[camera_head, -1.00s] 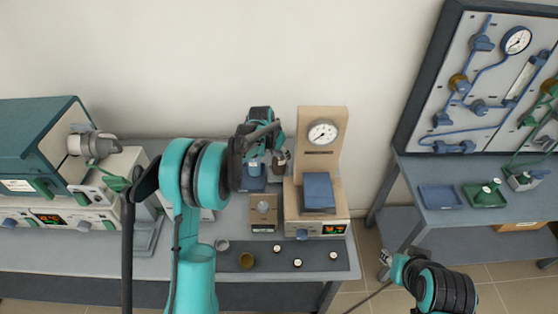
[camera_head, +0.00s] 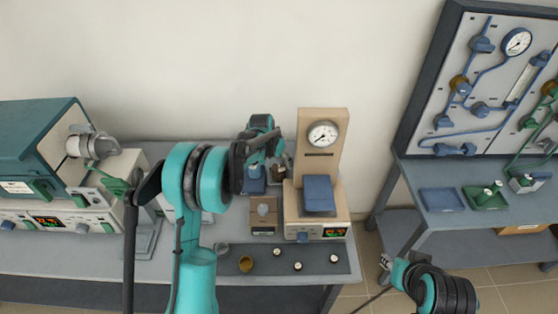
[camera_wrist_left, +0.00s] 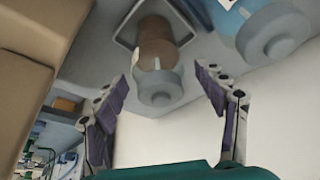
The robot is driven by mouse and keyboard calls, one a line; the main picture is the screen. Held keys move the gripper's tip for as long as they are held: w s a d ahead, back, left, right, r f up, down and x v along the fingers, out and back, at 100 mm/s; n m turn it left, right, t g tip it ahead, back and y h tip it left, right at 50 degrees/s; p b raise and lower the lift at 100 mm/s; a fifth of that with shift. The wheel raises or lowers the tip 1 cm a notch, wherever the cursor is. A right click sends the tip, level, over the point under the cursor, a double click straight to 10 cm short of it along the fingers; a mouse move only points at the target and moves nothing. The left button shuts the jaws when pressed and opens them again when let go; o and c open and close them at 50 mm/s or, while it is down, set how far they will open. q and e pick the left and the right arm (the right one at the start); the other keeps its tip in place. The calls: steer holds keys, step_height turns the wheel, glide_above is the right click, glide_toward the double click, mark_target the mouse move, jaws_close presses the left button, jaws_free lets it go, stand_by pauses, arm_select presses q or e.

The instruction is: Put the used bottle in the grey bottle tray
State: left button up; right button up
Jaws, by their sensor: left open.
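A brown bottle with a grey cap (camera_wrist_left: 158,60) stands in a grey tray with a pale rim (camera_wrist_left: 124,27) in the left wrist view. A blue bottle with a grey cap (camera_wrist_left: 268,30) is to its right. My left gripper (camera_wrist_left: 161,79) is open, with one finger on each side of the brown bottle's cap and no visible grip on it. In the head view my left gripper (camera_head: 273,150) is at the back of the bench, left of the gauge tower, partly hiding the bottles. My right gripper (camera_head: 385,262) is small, low at the right, away from the bench.
The beige gauge tower (camera_head: 322,160) stands close to the right of my left gripper. A small brown box (camera_head: 264,212) is in front. Several small items lie on a dark mat (camera_head: 315,258). A side table (camera_head: 480,212) holds blue and green trays.

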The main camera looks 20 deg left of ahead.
arm_select(q)
steer(key=p+v, duration=0.4)
steer(key=v, duration=0.8)
steer(key=s+d+r+n+t, duration=0.15)
steer(key=s+r, duration=0.25)
steer(key=s, duration=0.4)
steer(key=s+d+r, duration=0.2)
steer(key=s+r, duration=0.3)
steer(key=s, duration=0.2)
steer(key=s+f+n+t+y, duration=0.1)
steer(key=s+f+n, duration=0.1)
steer(key=s, duration=1.5)
steer(key=shift+s+d+f, duration=0.25)
steer(key=shift+d+f, duration=0.2)
steer(key=shift+f, duration=0.2)
